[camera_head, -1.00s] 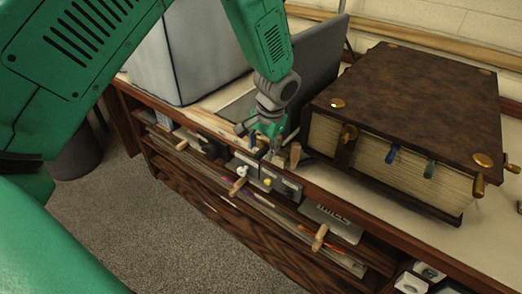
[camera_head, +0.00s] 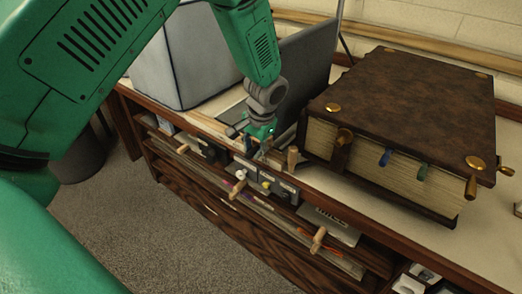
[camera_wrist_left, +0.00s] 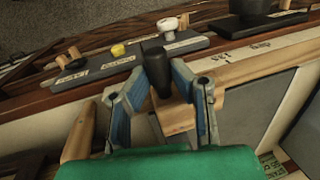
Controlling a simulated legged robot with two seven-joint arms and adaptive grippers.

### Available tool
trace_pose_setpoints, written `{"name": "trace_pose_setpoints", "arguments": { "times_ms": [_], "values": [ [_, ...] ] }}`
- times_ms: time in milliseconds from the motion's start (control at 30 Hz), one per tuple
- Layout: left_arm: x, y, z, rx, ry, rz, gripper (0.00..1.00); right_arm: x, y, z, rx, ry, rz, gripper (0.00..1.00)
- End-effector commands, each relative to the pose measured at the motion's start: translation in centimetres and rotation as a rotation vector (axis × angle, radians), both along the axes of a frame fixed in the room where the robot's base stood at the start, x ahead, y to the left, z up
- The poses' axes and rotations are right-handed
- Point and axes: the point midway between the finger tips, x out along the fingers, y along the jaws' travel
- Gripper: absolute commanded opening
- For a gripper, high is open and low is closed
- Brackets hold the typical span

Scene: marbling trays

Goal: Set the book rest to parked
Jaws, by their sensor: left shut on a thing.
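My left gripper (camera_head: 262,146) is at the front edge of the bench, above a small grey plate with knobs. In the left wrist view its blue-padded fingers (camera_wrist_left: 162,84) are shut on a dark upright handle (camera_wrist_left: 157,70). The handle's lower part is hidden. Beside it a grey plate (camera_wrist_left: 95,72) carries a yellow knob, a white knob and labels too blurred to read. A grey upright panel (camera_head: 308,68) stands behind the gripper. I cannot tell which part is the book rest. My right gripper is not in view.
A large brown book (camera_head: 410,95) with brass fittings lies at the right. A wooden peg (camera_head: 292,158) stands close to the gripper. A pale box (camera_head: 180,60) is at the back left. Shelves with wooden handles are below; carpet (camera_head: 110,215) lies in front.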

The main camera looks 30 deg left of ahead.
Motion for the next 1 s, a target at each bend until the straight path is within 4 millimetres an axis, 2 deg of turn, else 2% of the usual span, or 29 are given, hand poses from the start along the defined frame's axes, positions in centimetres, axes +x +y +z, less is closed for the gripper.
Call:
{"name": "trace_pose_setpoints", "arguments": {
  "times_ms": [300,600,800,1000],
  "values": [
    [0.4,10.4,0.2,-0.002,0.005,0.009,0.0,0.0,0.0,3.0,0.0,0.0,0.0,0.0],
    [1.2,19.9,-0.1,0.001,0.004,0.008,0.0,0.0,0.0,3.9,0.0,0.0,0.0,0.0],
    [1.5,24.4,-0.2,0.002,0.008,0.007,0.0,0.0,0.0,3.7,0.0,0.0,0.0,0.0],
    [1.8,26.9,-0.1,0.002,0.008,0.003,0.0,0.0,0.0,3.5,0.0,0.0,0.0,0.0]
  ]
}}
